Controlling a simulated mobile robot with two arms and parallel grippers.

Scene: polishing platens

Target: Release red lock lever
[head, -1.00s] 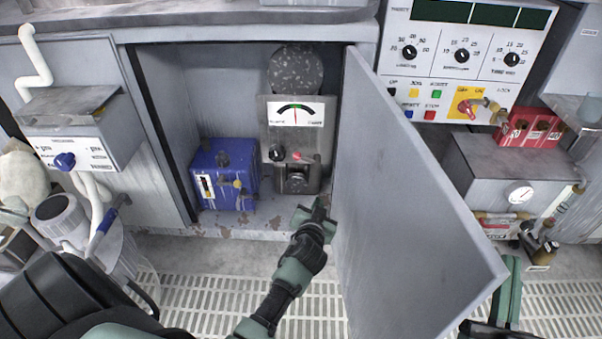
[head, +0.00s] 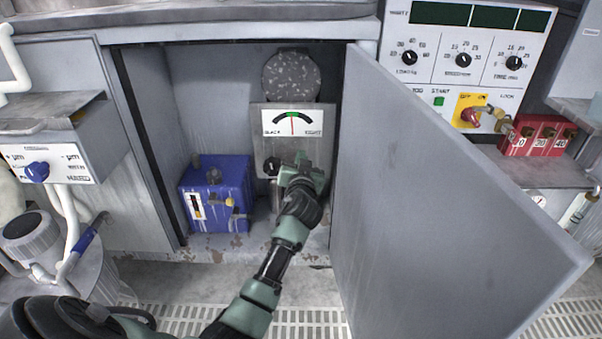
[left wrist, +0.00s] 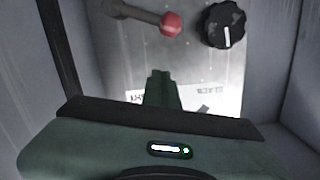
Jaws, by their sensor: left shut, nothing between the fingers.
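The lever with a round red knob (left wrist: 172,24) shows at the top of the left wrist view, on the grey front of the gauge box (head: 258,150). Its metal arm runs left from the knob. In the head view my left gripper and arm hide it. My left gripper (head: 304,168) is inside the open cabinet, in front of the gauge box. In the left wrist view its fingers (left wrist: 159,76) are shut and empty, with a visible gap between their tips and the red knob. My right gripper is out of view.
A black dial (left wrist: 224,25) sits beside the red knob. A blue box (head: 217,200) stands left of the gauge box in the cabinet. The open cabinet door (head: 430,190) stands close to the right of my left arm. A red block (head: 538,135) is farther right.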

